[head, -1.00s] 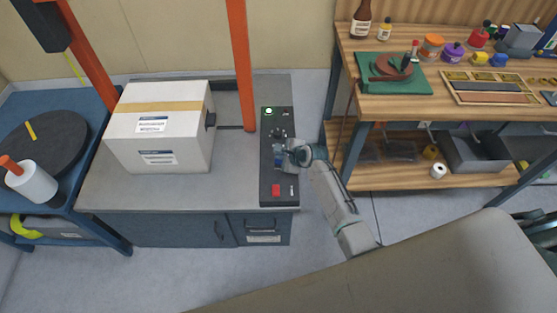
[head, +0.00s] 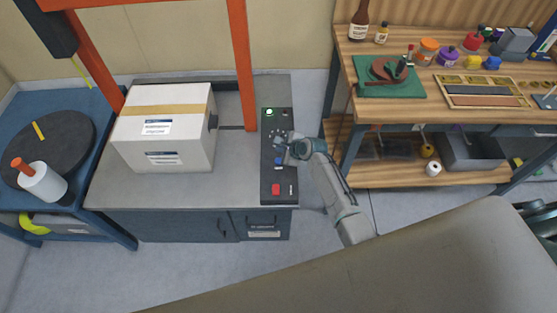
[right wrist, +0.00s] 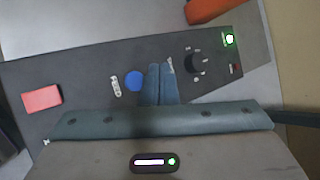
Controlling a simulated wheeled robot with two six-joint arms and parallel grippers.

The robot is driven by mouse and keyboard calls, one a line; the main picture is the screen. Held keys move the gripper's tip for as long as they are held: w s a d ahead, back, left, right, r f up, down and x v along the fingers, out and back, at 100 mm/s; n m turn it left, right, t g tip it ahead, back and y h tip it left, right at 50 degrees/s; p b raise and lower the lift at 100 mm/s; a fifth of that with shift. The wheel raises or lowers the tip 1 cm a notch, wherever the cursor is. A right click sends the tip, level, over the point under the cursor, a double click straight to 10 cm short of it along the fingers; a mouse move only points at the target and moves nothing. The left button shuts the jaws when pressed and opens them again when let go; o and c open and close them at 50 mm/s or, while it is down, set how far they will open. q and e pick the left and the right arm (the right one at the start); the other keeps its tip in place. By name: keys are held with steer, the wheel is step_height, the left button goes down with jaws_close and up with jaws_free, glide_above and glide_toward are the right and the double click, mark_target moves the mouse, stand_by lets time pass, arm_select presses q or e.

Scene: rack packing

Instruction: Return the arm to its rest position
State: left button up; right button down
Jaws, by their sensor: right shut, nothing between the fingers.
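My right arm reaches in from the lower right in the head view. Its gripper (head: 283,146) is over the dark control panel (head: 267,178) on the right side of the grey bench. In the right wrist view the gripper's fingers (right wrist: 162,84) are together and hold nothing. They are between a blue button (right wrist: 134,81) and a black knob (right wrist: 195,63). I cannot tell whether the fingertips touch the panel. A green light (right wrist: 229,39) glows at one end of the panel, and a red button (right wrist: 42,97) is at the other. My left gripper is out of view.
A white labelled box (head: 165,125) sits on the grey bench (head: 140,195) beside an orange post (head: 242,65). A wooden workbench (head: 445,105) with tools and jars stands on the right. A blue cart (head: 95,215) with a dark turntable is at the left. Floor shows between the benches.

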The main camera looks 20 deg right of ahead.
steer(key=shift+s, duration=0.1)
stand_by(0.5)
steer(key=s+d+r+n+g+h, duration=0.15)
steer(key=s+r+n, duration=0.5)
steer(key=s, duration=0.65)
steer(key=s+d+r+n+g+h, duration=0.1)
steer(key=s+d+r+n+h, duration=0.2)
steer(key=s+n, duration=0.75)
steer(key=s+d+r+n+g, duration=0.25)
steer(key=s+r+n, duration=0.35)
steer(key=s, duration=0.9)
steer(key=d+f+g+b, duration=0.1)
steer(key=d+f+b, duration=0.2)
steer(key=f, duration=3.2)
steer(key=s+d+f+g+b, duration=0.1)
steer(key=s+f+b, duration=0.1)
steer(key=s+f, duration=1.6)
step_height(320, 180, down, 2)
steer(key=shift+s+d+f+m, duration=0.1)
steer(key=shift+s+d+m, duration=0.05)
steer(key=shift+s+m, duration=0.25)
